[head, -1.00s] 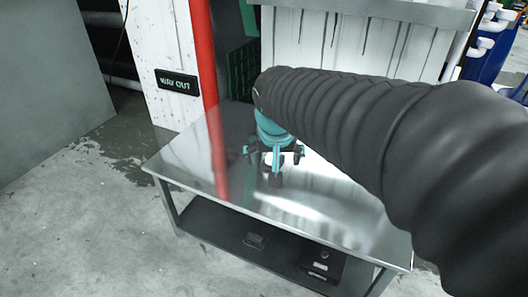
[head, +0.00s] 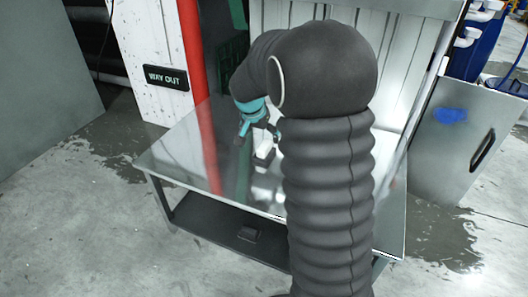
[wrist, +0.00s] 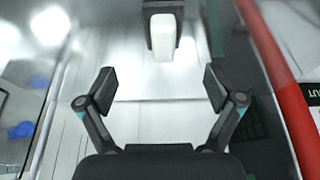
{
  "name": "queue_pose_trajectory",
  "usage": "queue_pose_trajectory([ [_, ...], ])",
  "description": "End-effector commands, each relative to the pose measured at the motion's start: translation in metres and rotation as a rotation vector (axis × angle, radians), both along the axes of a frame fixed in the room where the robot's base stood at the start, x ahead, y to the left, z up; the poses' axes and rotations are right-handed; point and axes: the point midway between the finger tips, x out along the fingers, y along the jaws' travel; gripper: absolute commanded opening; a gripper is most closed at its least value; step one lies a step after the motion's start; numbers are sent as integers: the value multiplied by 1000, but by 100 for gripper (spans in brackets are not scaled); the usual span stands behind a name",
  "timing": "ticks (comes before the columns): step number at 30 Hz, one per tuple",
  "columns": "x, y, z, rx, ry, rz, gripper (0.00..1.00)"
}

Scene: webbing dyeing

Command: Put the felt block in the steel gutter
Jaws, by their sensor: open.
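A white block (head: 264,148), which looks like the felt block, is on the steel table beside my gripper. It also shows in the wrist view (wrist: 163,38), upper middle, adjoining a dark piece (wrist: 163,8); I cannot tell whether the two are joined. My gripper (head: 258,137) is open, low over the table. In the wrist view its fingers (wrist: 159,84) are spread with nothing between them, and the block lies beyond the fingertips. A grey metal ledge (head: 425,7) tops the white panel behind the table; I cannot tell whether this is the steel gutter.
The shiny steel table (head: 185,160) has bare room at its left. A red post (head: 193,50) and a white panel with a "WAY OUT" sign (head: 166,77) stand behind it. My arm hides the table's right middle.

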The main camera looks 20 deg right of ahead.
Motion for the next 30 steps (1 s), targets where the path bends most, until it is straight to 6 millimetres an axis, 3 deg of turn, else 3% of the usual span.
queue_pose_trajectory([
  [6,10,-11,-35,0,3,-1,92],
  [14,15,-14,-51,1,0,0,92],
  [24,30,-23,-90,1,2,1,92],
  [30,32,-25,-96,0,0,1,92],
])
